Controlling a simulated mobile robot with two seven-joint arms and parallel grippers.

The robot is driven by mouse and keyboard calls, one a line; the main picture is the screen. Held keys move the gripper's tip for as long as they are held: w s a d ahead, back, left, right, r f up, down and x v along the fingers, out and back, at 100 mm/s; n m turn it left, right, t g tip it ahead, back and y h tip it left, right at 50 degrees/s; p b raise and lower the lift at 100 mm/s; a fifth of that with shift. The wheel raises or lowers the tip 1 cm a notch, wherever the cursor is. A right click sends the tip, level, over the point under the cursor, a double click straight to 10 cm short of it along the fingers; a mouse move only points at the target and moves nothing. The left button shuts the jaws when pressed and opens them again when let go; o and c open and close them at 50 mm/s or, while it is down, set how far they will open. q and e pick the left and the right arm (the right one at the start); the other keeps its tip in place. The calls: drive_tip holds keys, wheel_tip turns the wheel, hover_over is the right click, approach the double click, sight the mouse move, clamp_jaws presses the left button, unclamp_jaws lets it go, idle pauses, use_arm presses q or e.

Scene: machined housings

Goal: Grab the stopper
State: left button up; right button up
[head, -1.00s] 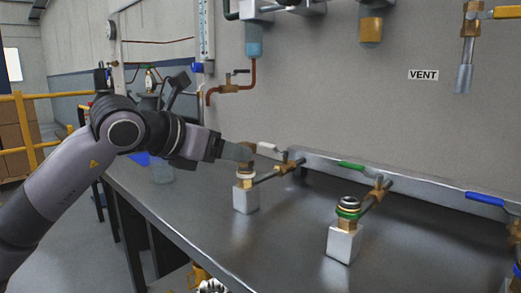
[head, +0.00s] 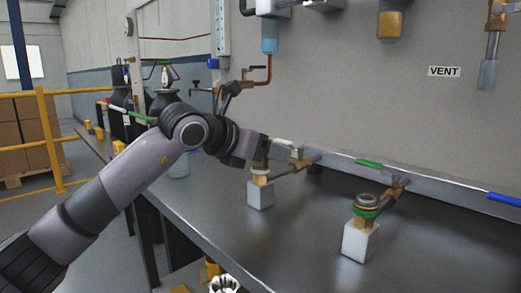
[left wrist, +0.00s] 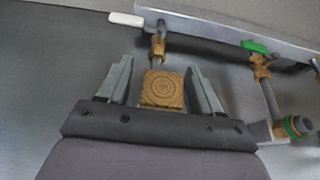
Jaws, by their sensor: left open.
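A brown, square-topped stopper with ring markings (left wrist: 162,90) shows in the left wrist view, between my left gripper's fingers (left wrist: 162,85). A gap shows on each side of it, so the fingers are open around it and not pressed on it. In the head view my left gripper (head: 262,153) is over the left white housing (head: 260,194), its fingers pointing down. The fingers hide most of the stopper there; a tan neck with a pale ring (head: 260,178) shows below them.
A second housing (head: 360,242) with a green ring and a metal cap stands to the right. Pipes with a white-handled valve (head: 286,142) and a green-handled valve (head: 369,163) run to the back rail. The dark bench (head: 310,235) is clear between the housings.

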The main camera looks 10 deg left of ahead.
use_arm(q)
drive_tip(key=c, duration=1.1)
